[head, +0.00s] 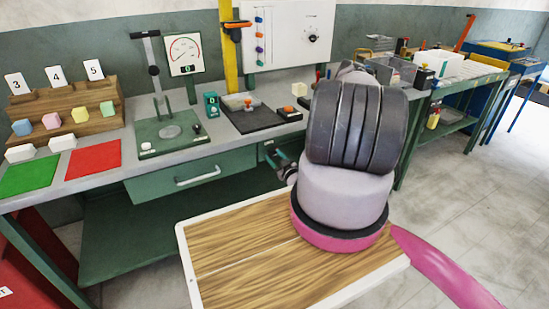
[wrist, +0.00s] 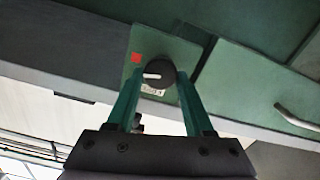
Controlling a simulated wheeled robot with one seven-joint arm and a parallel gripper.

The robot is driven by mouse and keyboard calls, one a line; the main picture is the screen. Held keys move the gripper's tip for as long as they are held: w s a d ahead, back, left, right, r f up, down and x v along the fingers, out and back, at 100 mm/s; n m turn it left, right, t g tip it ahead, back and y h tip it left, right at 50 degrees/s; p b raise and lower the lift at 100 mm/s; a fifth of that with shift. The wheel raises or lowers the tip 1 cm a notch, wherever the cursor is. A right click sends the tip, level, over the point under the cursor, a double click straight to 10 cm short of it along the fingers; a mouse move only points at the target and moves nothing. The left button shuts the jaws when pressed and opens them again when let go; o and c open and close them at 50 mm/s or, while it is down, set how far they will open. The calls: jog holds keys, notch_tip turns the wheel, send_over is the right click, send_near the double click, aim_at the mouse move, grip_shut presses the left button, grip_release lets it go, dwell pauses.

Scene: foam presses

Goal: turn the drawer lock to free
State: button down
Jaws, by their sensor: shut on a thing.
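The drawer lock is a round black knob (wrist: 163,68) with a white pointer, on a green plate (wrist: 172,48). Its pointer points left in the wrist view. My arm hides part of the lock area there.
The workbench top (head: 220,140) above carries a green press (head: 170,132), a dark tray and small blocks. A green lower shelf (head: 150,235) runs beneath the drawer. Grey floor (head: 460,190) is open at the right.

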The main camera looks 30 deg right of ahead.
jog(key=n, duration=0.4)
jog(key=shift+a+f+n, duration=0.1)
jog(key=shift+n, duration=0.2)
jog(key=n, duration=0.3)
jog(key=shift+n, duration=0.4)
jog(key=n, duration=0.3)
jog(key=shift+f, duration=0.1)
jog(key=shift+s+a+f+n, duration=0.1)
jog(key=shift+n, duration=1.8)
jog(key=shift+c, duration=1.5)
grip_release()
